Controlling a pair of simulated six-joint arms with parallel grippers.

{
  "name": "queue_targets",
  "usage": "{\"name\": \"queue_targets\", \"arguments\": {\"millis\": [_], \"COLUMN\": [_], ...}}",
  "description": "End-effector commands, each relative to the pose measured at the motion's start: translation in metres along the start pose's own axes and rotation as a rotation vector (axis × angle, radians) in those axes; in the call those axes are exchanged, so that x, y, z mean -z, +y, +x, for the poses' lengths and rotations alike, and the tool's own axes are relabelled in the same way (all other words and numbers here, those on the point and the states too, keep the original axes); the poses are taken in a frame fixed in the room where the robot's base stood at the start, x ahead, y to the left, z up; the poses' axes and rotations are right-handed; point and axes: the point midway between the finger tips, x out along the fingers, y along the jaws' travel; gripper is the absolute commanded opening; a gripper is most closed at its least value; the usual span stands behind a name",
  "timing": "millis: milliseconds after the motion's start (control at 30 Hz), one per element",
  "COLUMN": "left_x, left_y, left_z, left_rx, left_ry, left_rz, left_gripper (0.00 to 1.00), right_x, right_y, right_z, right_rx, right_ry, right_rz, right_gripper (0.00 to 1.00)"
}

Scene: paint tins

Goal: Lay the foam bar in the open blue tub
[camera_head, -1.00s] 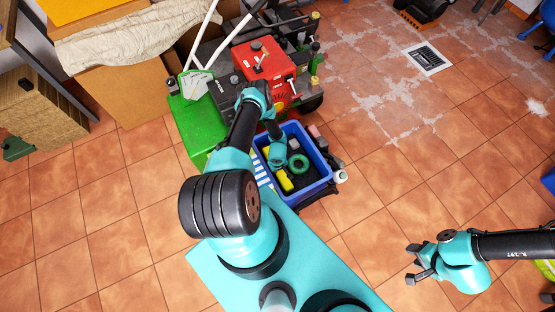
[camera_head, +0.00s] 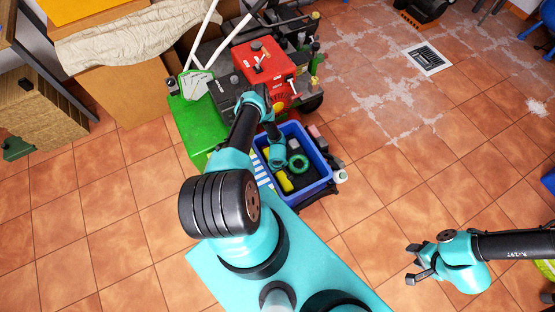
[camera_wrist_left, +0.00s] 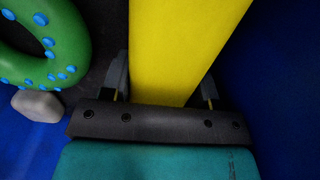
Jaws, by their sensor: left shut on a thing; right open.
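The yellow foam bar (camera_head: 285,182) is inside the open blue tub (camera_head: 325,168), partly covered by my left gripper in the head view. In the left wrist view the bar (camera_wrist_left: 185,50) runs between the two fingers of my left gripper (camera_wrist_left: 165,92), which is shut on it. I cannot tell whether the bar touches the tub floor. My left arm reaches down into the tub and hides part of its inside. My right gripper (camera_head: 412,264) is open and empty, over the tiled floor at lower right.
A green ring (camera_head: 299,162) with blue dots lies in the tub; a grey piece (camera_wrist_left: 36,105) is beside it in the wrist view. A green and red machine (camera_head: 262,62) stands behind the tub.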

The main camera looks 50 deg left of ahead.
Motion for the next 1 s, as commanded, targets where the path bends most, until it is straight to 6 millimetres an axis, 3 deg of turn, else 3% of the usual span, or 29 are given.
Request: {"name": "queue_targets", "arguments": {"millis": [333,733,1000], "left_x": [0.0,0.0,0.001], "left_y": [0.0,0.0,0.001], "left_z": [0.0,-0.007,-0.039], "left_rx": [0.0,0.0,0.0], "left_ry": [0.0,0.0,0.001], "left_rz": [0.0,0.001,0.004], "left_gripper": [0.84,0.85,0.85], "right_x": [0.0,0.0,0.0], "right_y": [0.0,0.0,0.0], "right_z": [0.0,0.0,0.0], "right_rx": [0.0,0.0,0.0], "right_ry": [0.0,0.0,0.0], "right_rz": [0.0,0.0,0.0], "right_gripper": [0.43,0.43,0.43]}}
